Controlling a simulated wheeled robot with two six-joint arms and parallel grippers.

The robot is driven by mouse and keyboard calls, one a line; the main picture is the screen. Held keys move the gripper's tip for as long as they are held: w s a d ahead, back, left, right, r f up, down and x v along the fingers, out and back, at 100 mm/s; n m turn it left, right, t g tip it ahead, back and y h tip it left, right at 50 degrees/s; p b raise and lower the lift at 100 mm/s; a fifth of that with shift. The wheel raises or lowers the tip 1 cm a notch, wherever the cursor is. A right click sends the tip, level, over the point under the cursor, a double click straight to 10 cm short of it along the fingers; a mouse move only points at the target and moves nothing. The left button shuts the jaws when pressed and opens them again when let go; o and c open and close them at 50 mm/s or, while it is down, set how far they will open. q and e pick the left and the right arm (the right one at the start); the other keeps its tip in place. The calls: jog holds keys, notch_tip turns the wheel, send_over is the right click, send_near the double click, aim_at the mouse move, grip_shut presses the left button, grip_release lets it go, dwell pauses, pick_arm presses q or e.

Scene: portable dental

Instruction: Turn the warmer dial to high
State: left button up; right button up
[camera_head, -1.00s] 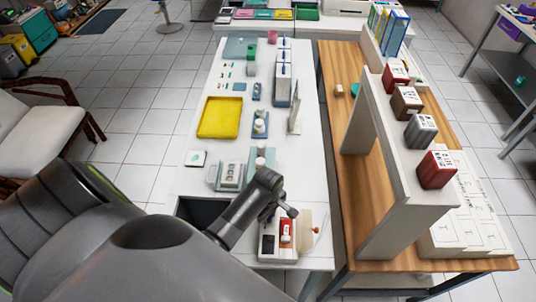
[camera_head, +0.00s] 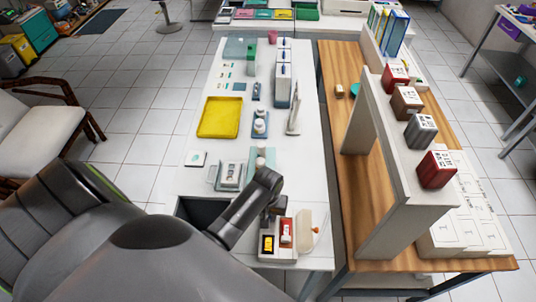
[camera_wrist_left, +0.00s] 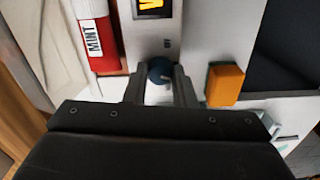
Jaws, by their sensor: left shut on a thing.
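The warmer (camera_head: 285,256) is a white box at the near end of the white table, with a small display (camera_head: 268,243) lit yellow-orange. In the left wrist view the lit display (camera_wrist_left: 152,6) shows at the top edge, partly cut off. The warmer dial (camera_wrist_left: 160,70) is a small dark blue round knob on the white panel below it. My left gripper (camera_wrist_left: 160,82) is shut on the dial, one finger on each side. In the head view my left gripper (camera_head: 277,208) is over the warmer's far side and hides the dial. My right gripper is not in view.
A red tube labelled MINT (camera_wrist_left: 100,40) lies beside the panel, left of my fingers. An orange block (camera_wrist_left: 225,85) is close to the right finger. A yellow tray (camera_head: 220,117) and small dental items stand farther along the table. A wooden bench (camera_head: 343,200) is at right.

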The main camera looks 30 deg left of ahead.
pick_arm(q)
jog(key=m, duration=0.4)
jog(key=shift+m, duration=0.3)
jog(key=m, duration=0.4)
jog(key=shift+m, duration=0.3)
jog(key=o, duration=1)
